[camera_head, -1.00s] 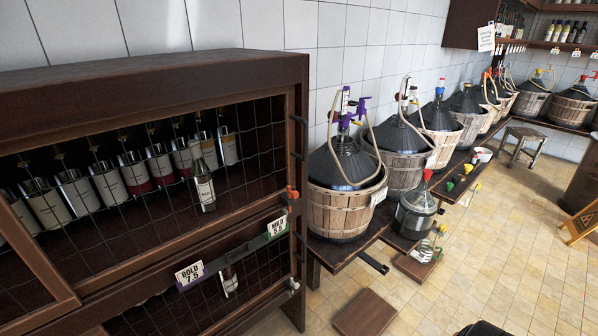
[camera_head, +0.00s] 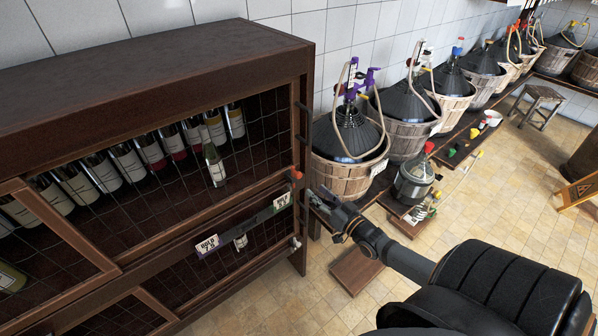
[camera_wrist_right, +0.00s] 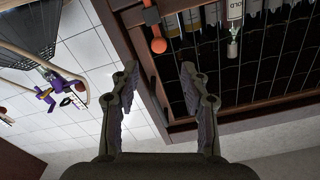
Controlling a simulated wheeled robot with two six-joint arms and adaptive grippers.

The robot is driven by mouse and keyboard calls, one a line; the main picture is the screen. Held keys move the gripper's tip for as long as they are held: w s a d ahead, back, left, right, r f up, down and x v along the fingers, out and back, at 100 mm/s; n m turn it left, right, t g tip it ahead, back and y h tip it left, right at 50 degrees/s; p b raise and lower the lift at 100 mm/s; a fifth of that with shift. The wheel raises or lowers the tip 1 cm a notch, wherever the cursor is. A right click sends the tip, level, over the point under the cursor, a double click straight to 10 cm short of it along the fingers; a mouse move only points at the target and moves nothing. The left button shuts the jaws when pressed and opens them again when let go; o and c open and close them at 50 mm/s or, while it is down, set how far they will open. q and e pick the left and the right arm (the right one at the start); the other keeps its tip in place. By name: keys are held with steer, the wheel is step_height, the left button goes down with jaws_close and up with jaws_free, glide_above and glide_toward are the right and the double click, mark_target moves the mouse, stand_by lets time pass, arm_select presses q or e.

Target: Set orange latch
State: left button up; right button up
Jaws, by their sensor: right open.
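The orange latch (camera_head: 295,174) sits on the right upright of the dark wooden cabinet (camera_head: 180,50), at the end of the upper mesh door. In the right wrist view the latch (camera_wrist_right: 158,45) has a round orange end and shows just beyond the gap between my fingers. My right gripper (camera_head: 330,214) is in front of the cabinet's right edge, below and to the right of the latch and apart from it. Its two fingers (camera_wrist_right: 159,78) are spread and empty. My left gripper is not in view.
Bottles (camera_head: 125,162) stand behind the wire mesh. A white-tipped latch (camera_head: 295,243) sits lower on the same upright. A demijohn in a basket (camera_head: 345,175) with purple taps stands right of the cabinet, on a low bench. Tiled floor (camera_head: 490,215) is open at the right.

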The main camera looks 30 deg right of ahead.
mark_target(300, 177)
steer(key=w+b, duration=0.2)
steer(key=w, duration=0.1)
steer(key=w+b, duration=0.2)
steer(key=w, duration=0.2)
steer(key=w+b, duration=0.3)
steer(key=shift+w+a+f, duration=0.2)
steer(key=shift+a+f, duration=0.05)
steer(key=shift+a, duration=0.1)
steer(key=shift+r, duration=0.15)
jaws_close()
